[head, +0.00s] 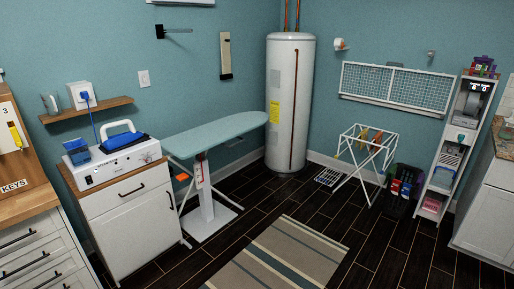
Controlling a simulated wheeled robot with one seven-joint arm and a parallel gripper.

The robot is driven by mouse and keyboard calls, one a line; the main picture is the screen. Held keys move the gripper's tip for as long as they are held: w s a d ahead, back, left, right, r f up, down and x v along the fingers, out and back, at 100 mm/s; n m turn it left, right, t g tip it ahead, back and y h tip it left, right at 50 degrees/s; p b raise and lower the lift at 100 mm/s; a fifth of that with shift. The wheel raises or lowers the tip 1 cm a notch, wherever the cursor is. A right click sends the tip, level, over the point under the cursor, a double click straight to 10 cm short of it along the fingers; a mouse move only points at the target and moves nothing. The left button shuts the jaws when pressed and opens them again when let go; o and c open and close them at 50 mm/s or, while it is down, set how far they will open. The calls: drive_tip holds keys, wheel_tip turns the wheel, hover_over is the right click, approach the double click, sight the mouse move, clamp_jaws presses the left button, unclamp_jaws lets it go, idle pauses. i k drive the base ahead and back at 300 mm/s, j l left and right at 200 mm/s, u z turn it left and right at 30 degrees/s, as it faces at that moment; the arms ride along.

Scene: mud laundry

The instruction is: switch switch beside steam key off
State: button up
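A white steam iron station (112,169) stands on a white cabinet at the left. Its front panel carries dark lettering and small controls near the ends; I cannot tell the steam key from the switch beside it, nor the switch's position. A blue container (78,152) sits at the station's left end. A blue cord (93,120) runs down from a white box (80,95) above a wooden shelf. My gripper is not in view.
The white cabinet (130,215) has a wooden top. An ironing board (215,135) stands close to its right. A white wall plate (144,79) is above. A striped rug (280,258) lies on the dark floor, which is mostly clear in front.

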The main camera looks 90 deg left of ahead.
sight(89, 181)
drive_tip(key=u, duration=3.9)
drive_tip(key=i+j+u, duration=0.3)
drive_tip(key=i, duration=1.55)
drive_tip(key=i+u, duration=0.3)
drive_tip(key=i, duration=1.5)
drive_tip(key=i+j, duration=0.05)
